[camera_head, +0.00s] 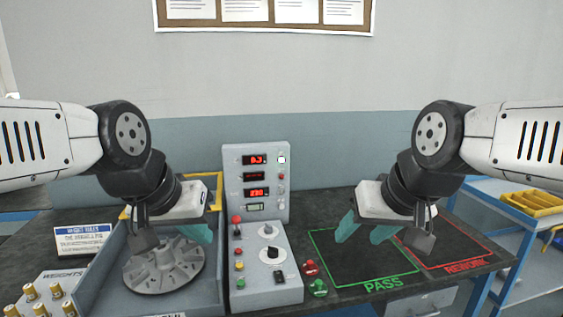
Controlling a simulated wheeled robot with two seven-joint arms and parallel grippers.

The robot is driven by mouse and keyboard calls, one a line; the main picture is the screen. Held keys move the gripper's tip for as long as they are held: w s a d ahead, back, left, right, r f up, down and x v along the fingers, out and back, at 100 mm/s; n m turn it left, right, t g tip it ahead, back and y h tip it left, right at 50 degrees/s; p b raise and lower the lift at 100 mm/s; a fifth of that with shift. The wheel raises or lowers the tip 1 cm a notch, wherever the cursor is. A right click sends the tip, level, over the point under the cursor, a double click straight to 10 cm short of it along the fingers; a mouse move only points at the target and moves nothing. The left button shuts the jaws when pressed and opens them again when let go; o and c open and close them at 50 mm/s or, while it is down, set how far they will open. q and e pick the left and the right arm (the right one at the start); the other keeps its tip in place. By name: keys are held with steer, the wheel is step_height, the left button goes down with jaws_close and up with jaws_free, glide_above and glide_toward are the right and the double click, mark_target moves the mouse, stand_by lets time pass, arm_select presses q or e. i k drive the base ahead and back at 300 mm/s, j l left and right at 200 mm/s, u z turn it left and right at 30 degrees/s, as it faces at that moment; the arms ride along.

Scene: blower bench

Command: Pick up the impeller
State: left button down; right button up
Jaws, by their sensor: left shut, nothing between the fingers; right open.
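The impeller (165,270) is a grey disc with raised vanes. It lies flat in a grey-blue walled bay on the left of the bench. Part of my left wrist hides some of its back edge. My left gripper (196,233) is shut and empty, its teal fingertips together, and in the picture it is just beyond the impeller's back right rim. I cannot tell its height above the bay. My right gripper (366,231) is open and empty, over the bench near the green PASS outline, its teal fingers apart.
A grey control panel (266,262) with red displays, knobs and buttons stands right of the bay. Brass weights (48,294) and a sign (83,240) are at left. The PASS area (365,262) and red REWORK area (455,248) look empty. A yellow tray (535,203) sits on a blue cart.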

mark_target(156, 271)
steer(key=j+z, duration=0.15)
steer(key=j, duration=1.15)
steer(key=k, duration=0.05)
